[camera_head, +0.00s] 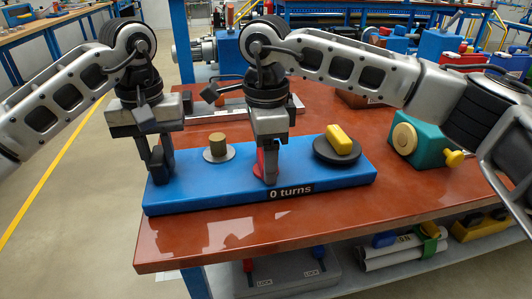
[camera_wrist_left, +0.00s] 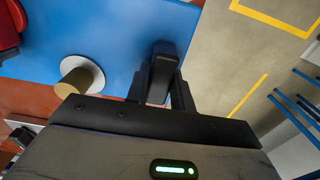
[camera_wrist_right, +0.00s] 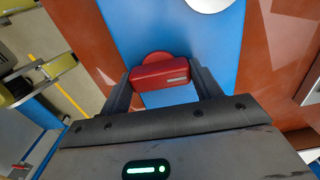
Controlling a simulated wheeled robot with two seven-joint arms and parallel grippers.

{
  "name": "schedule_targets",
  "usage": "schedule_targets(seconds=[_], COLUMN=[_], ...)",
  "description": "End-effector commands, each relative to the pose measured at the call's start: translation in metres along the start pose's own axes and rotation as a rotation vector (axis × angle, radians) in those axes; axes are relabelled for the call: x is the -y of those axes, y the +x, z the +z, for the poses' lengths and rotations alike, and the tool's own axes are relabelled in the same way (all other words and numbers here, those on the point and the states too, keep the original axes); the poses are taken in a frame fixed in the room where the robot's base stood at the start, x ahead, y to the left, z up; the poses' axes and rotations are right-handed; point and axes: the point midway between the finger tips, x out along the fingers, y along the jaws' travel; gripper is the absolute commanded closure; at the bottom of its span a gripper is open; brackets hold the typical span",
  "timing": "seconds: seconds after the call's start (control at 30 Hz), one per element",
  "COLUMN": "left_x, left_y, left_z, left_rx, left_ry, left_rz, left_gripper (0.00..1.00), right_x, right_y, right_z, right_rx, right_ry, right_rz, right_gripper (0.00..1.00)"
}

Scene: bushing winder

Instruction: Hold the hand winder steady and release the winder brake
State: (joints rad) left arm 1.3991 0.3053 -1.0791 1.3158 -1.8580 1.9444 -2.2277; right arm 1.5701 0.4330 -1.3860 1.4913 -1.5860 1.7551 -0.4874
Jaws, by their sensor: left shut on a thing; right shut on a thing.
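The hand winder is a long blue base (camera_head: 330,178) on the bench, with a "0 turns" label on its front. A brass bushing (camera_head: 217,143) stands on a pale disc, and it also shows in the left wrist view (camera_wrist_left: 74,83). A black disc (camera_head: 338,156) carries a yellow handle (camera_head: 340,138). My left gripper (camera_head: 160,172) is shut on a black upright grip (camera_wrist_left: 163,72) at the base's left end. My right gripper (camera_head: 269,168) is shut on the red brake lever (camera_wrist_right: 160,72); its fingers partly hide the lever in the head view.
A teal box (camera_head: 425,145) with yellow knobs stands right of the winder. A grey tray (camera_head: 225,108) lies behind it on the red-brown bench top (camera_head: 225,230). The bench's front strip is clear. A lower shelf holds other parts.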

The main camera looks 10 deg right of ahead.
Motion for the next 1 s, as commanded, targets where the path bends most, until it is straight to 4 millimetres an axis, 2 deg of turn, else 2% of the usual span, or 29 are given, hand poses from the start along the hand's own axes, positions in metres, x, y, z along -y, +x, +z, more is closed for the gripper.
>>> schedule_targets(seconds=[0.6, 0.63, 0.7, 1.0], left_x=[0.0005, 0.0005, 0.0005, 0.0004], left_y=[0.0007, 0.0007, 0.0007, 0.0006], left_z=[0.0, 0.0, 0.0, 0.0001], left_rx=[0.002, 0.001, 0.002, 0.002], left_ry=[0.0, 0.0, 0.0, 0.0], left_rz=[-0.001, -0.001, -0.001, -0.001], left_gripper=[1.0, 1.0, 1.0, 1.0], right_x=[0.0001, 0.0001, 0.0001, 0.0001], right_y=[-0.0015, -0.0015, -0.0015, -0.0016], right_z=[0.0005, 0.0006, 0.0005, 0.0003], right_rx=[0.002, 0.002, 0.002, 0.001], right_ry=[-0.046, -0.046, -0.046, -0.043], right_rz=[-0.003, -0.003, -0.003, -0.001], right_gripper=[0.59, 0.34, 0.15, 0.15])
